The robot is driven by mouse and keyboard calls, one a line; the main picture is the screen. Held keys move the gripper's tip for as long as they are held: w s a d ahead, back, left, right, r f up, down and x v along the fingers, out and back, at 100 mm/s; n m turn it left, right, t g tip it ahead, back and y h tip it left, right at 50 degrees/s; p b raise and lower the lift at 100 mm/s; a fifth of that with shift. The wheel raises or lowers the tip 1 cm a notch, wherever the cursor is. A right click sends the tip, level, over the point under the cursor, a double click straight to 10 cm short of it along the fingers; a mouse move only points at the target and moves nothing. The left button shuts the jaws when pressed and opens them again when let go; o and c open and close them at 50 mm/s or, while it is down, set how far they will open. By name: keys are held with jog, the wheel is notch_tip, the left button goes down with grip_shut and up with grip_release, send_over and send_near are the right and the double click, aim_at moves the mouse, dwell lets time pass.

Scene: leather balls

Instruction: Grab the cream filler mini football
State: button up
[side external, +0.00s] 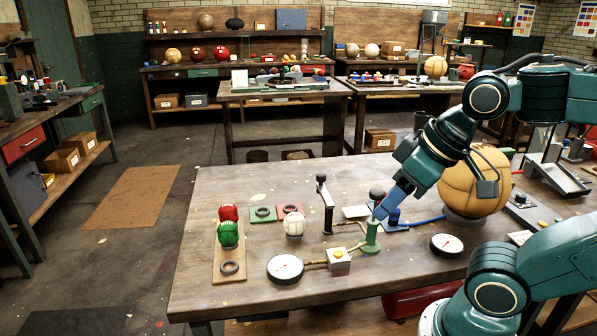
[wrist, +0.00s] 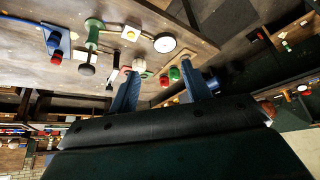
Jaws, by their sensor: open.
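The cream mini football (side external: 293,224) sits on a small dark ring on the workbench (side external: 215,292), left of my gripper. In the wrist view the cream ball (wrist: 139,65) shows near the tip of the left finger. My gripper (side external: 382,212) points down and to the left over the bench, to the right of the ball and apart from it. In the wrist view my gripper (wrist: 160,72) has its two blue fingers spread wide, with nothing held between them.
A red ball (side external: 228,212) and a green ball (side external: 228,234) are on a wooden strip at left. A large tan ball (side external: 474,185) stands behind my arm.

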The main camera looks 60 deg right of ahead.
jog(key=shift+o, duration=0.2)
jog(key=o, duration=0.4)
jog(key=n+g, duration=0.3)
jog(key=n, duration=1.7)
send_over(297, 215)
jog(key=s, duration=0.2)
jog(key=s+f+x, duration=0.1)
jog(key=s+x, duration=0.1)
jog(key=x, duration=0.9)
jog(key=shift+s+x, duration=0.2)
jog(key=shift+x, duration=1.65)
jog(key=shift+s+x, duration=0.2)
jog(key=shift+x, duration=1.7)
jog(key=shift+f, duration=0.15)
